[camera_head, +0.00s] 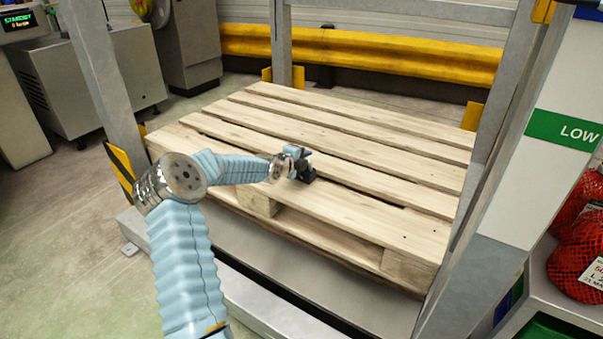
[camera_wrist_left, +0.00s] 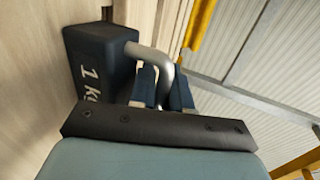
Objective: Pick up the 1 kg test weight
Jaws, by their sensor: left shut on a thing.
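The 1 kg test weight (camera_wrist_left: 92,58) is a dark block with "1 kg" in white on its side and a grey metal handle (camera_wrist_left: 150,58). In the left wrist view my left gripper (camera_wrist_left: 163,85) is shut on the handle, with one finger on each side of it. In the head view my left gripper (camera_head: 302,160) is over the near part of the wooden pallet (camera_head: 350,153). The weight shows there as a small dark shape (camera_head: 307,175) at the gripper, partly hidden. I cannot tell whether it touches the slats. My right gripper is not in view.
Grey metal posts (camera_head: 105,75) stand at the pallet's corners. A yellow guard rail (camera_head: 370,55) runs behind it. A shelf with red net bags (camera_head: 580,255) is at the right. A display machine (camera_head: 22,22) is at the far left. The rest of the pallet is bare.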

